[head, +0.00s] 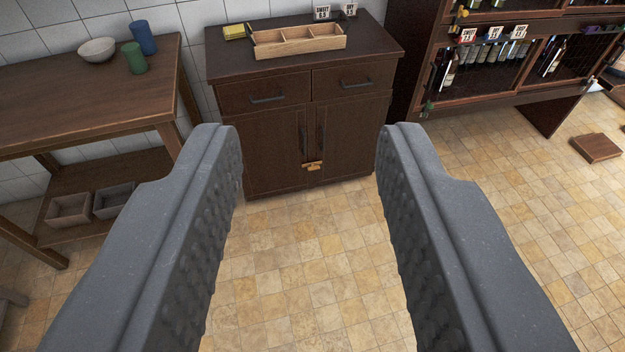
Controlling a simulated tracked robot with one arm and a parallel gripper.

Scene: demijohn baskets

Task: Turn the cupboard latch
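The cupboard (270,128) is dark brown wood and stands against the tiled wall, ahead of my gripper. It has two drawers on top and two doors below with dark upright handles. A small brass-coloured latch (313,166) sits across the seam between the two doors, below the handles. Both doors look closed. My gripper (308,145) is wide open and empty. Its two grey fingers frame the cupboard front in the picture, with the latch between them but well beyond the tips. Nothing hides the latch.
A wooden table (70,100) with cups, a bowl and a lower shelf stands at the left. A divided wooden tray (298,41) lies on the cupboard top. A bottle rack (500,55) stands at the right. A brown box (596,148) lies on the floor. The tiled floor before the cupboard is clear.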

